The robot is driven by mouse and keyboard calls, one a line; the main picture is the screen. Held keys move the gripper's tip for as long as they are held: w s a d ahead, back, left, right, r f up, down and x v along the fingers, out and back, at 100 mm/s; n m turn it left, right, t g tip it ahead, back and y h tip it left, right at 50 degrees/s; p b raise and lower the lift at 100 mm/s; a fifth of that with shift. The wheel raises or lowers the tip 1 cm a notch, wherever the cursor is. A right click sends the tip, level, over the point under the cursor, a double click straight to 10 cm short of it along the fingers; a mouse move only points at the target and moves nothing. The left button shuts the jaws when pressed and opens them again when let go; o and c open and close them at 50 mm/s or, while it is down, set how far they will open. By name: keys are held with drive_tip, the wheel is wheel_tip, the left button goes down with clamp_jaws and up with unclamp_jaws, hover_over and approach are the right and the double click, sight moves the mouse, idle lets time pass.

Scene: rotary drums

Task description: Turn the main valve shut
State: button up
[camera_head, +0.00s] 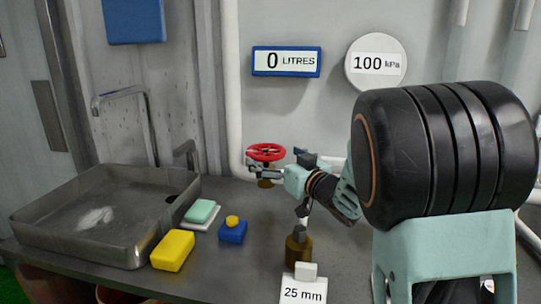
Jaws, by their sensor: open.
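The main valve appears to be the red handwheel (267,152) on a brass body (265,183), beside the white pipe near the back wall. My gripper (250,171) is open at the near side of the wheel, at or just below its rim. I cannot tell whether the fingers touch the wheel or its stem. My arm comes in from the right and hides part of the pipe and the bench.
A metal sink (120,255) with a tap (122,95) is at left. Wall signs read "0 LITRES" (286,61) and "100 kPa" (376,63).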

drive_tip(key=shift+x, duration=0.9)
drive_tip(key=shift+c, duration=0.3)
drive_tip(key=c, duration=1.1)
